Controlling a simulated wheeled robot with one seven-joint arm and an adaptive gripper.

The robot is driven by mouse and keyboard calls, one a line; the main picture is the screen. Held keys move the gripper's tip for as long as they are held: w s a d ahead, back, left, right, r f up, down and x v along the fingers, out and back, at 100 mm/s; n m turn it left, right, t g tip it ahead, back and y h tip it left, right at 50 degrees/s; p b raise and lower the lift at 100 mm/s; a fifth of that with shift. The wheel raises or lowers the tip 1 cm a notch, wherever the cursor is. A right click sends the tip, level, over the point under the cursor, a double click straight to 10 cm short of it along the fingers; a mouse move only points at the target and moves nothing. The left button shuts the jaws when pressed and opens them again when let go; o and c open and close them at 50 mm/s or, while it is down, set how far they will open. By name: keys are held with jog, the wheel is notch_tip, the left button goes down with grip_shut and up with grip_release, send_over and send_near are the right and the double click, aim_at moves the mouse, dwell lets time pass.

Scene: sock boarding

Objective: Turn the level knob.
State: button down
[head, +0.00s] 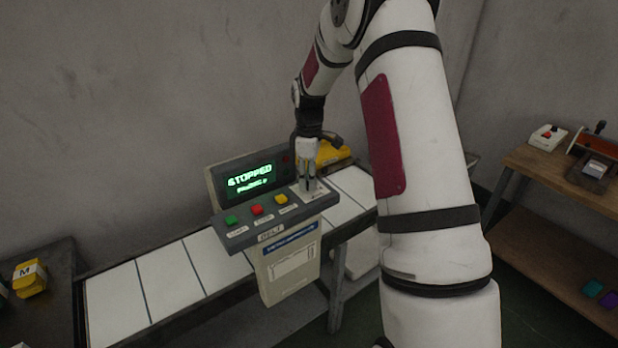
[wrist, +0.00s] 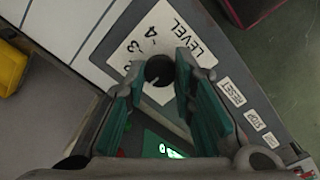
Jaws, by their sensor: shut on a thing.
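The level knob (wrist: 159,72) is a round black knob with a pale pointer line, on a white dial plate (wrist: 190,35) marked LEVEL, with the numbers 3 and 4 showing. My gripper (wrist: 160,76) has its fingertips closed around the knob, one finger on each side. In the head view my gripper (head: 308,186) points down at the right end of the control panel (head: 240,232), and the knob is hidden by it. The pointer leans toward the lower left in the wrist view. The panel's display (head: 250,178) reads STOPPED, with a smaller line below.
Green (head: 231,220), red (head: 256,210) and yellow (head: 281,199) buttons sit on the panel left of my gripper. A conveyor (head: 170,278) runs behind and below. A yellow object (head: 325,153) lies behind the panel. A wooden bench (head: 540,166) stands at right.

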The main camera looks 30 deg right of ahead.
jog(key=m+b, duration=0.1)
jog(key=m, duration=0.2)
jog(key=m+b, duration=0.1)
jog(key=m, duration=0.3)
jog(key=shift+m, duration=0.4)
jog(key=m+b, duration=0.1)
jog(key=m, duration=0.3)
jog(key=shift+b, duration=0.3)
jog(key=shift+m+b, duration=0.4)
jog(key=shift+m, duration=1.5)
jog(key=c, duration=1.3)
grip_release()
jog(key=shift+c, duration=0.2)
